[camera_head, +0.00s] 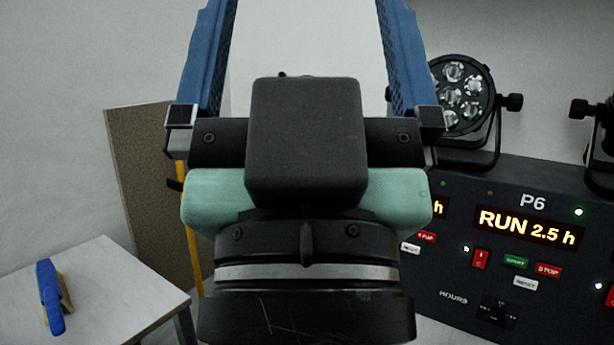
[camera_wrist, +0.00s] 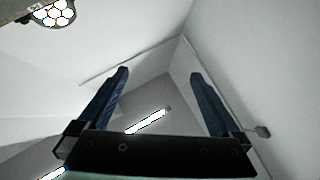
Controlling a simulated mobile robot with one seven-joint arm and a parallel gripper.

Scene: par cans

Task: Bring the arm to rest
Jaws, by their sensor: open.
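My gripper (camera_head: 307,40) is raised close in front of the head camera, with its two blue fingers pointing up and their tips cut off by the top edge. The fingers are wide apart, with only pale wall between them. In the wrist view my gripper (camera_wrist: 159,75) is also open and empty, its fingers pointing toward the ceiling and upper walls. Nothing touches the fingers.
A black control panel (camera_head: 455,290) reading "RUN 2.5 h" stands at the right, with a par can (camera_head: 462,98) above it. A white table (camera_head: 100,300) at lower left bears a blue clamp-like object (camera_head: 48,297). A brown board (camera_head: 150,190) stands behind.

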